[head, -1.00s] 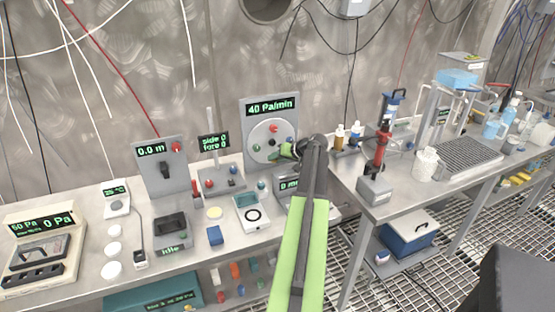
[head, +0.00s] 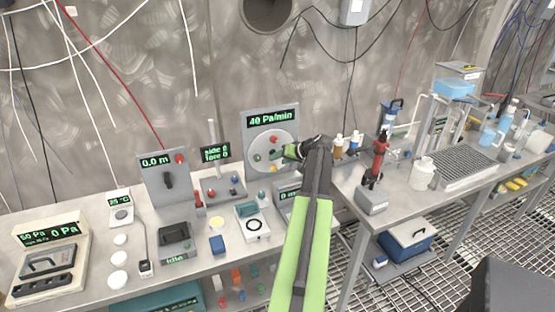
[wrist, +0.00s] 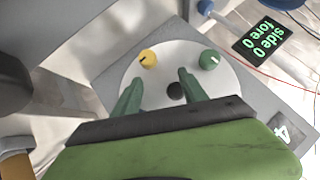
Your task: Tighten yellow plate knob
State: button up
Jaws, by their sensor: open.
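A round pale plate (head: 262,138) is mounted on a grey upright panel under a "40 Pa/min" display. The yellow knob (wrist: 148,57) shows in the wrist view on this plate (wrist: 160,73), just beyond my left fingertip. A green knob (wrist: 209,60) is beyond my right fingertip, and a dark hub (wrist: 176,91) lies between the fingers. My gripper (wrist: 160,82) is open, empty and in front of the plate. Contact cannot be told.
A "0.0 m" panel (head: 163,178) and a "side 0 fore 0" display (head: 215,152) stand left of the plate. Small instruments crowd the bench. A second bench with a red-topped stand (head: 380,160) and bottles is at right. A grated floor (head: 430,270) lies below.

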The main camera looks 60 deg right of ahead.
jog(key=s+d+f+p+v, duration=0.1)
jog(key=p+v, duration=0.3)
jog(key=v, duration=0.7)
jog(key=shift+s+d+p, duration=0.4)
jog(key=shift+d, duration=0.2)
jog(key=shift+r, duration=0.1)
